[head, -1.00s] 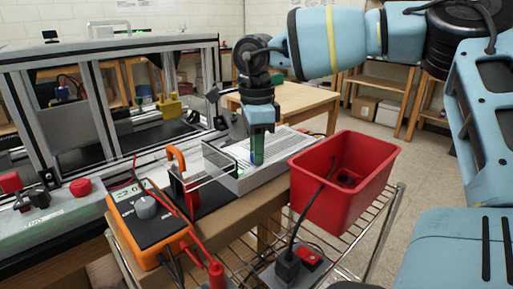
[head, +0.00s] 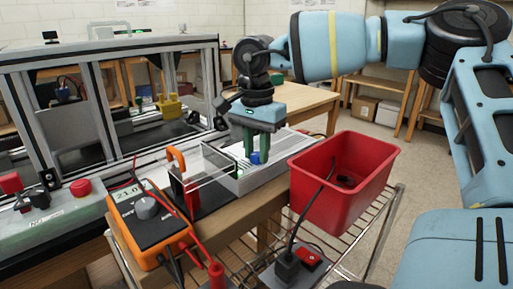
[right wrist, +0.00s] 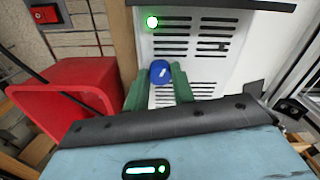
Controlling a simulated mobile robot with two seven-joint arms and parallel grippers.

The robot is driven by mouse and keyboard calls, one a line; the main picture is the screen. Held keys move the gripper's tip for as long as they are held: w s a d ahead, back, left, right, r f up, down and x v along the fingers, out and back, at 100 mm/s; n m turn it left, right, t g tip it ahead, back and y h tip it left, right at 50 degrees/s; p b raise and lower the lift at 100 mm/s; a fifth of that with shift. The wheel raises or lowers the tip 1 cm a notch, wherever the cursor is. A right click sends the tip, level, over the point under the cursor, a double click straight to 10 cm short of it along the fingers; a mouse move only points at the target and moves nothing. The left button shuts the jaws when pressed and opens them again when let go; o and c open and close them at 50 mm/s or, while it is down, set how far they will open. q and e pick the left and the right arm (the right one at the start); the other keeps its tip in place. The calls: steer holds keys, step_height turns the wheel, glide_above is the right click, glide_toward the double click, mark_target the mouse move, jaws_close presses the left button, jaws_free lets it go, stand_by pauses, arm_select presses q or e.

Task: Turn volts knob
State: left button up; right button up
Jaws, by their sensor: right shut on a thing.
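The blue knob (right wrist: 160,72) sits on the white vented panel of a power supply (right wrist: 205,45), beside a lit green lamp (right wrist: 152,22). A white mark shows on the knob's face. My right gripper (right wrist: 159,88) points down at the panel and its green fingers stand on either side of the knob, shut on it. In the head view, the knob (head: 256,157) shows partly between the fingers of the right gripper (head: 258,152). My left gripper is in neither view.
An orange multimeter (head: 150,222) with a lit display stands left of the supply, with red leads. A clear cover (head: 222,162) stands close to the gripper on its left. A red bin (head: 340,205) is close on its right. A black cable runs from the bin to a socket.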

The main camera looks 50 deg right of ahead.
mark_target(257, 154)
steer(key=shift+r+n, duration=0.1)
steer(key=shift+n, duration=0.2)
steer(key=o, duration=1)
steer(key=shift+r, duration=3.9)
steer(key=shift+f, duration=0.1)
